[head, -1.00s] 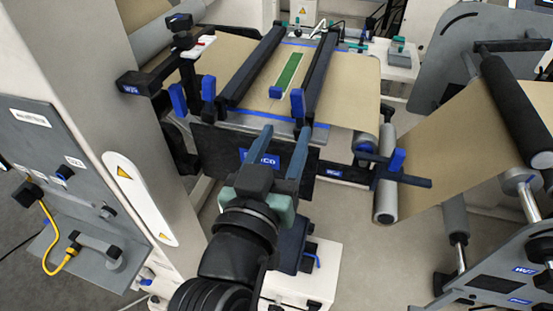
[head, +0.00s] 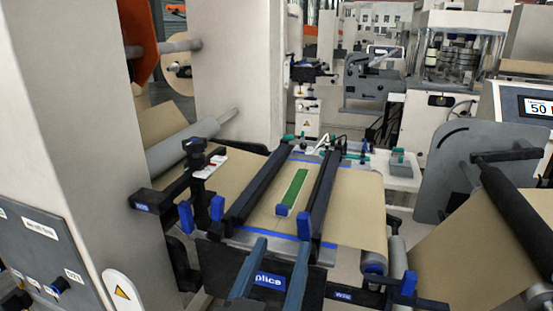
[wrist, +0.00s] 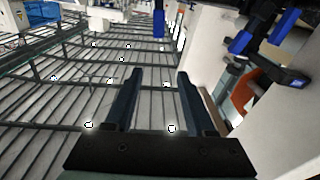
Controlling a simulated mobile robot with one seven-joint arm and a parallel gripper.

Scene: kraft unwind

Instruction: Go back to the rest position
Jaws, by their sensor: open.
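My gripper (head: 270,272) shows at the bottom middle of the head view, its two dark blue fingers apart with nothing between them. It is in front of the near edge of the splice table, close to the dark panel with the blue label. In the wrist view my gripper (wrist: 160,88) is also open and empty. My arm behind the fingers is out of the head view.
The splice table carries brown kraft web (head: 356,215), two black bars (head: 318,195) and a green strip (head: 293,187). A machine column (head: 75,130) stands close on the left. A grey side plate (head: 455,165) and black roller (head: 510,205) are on the right.

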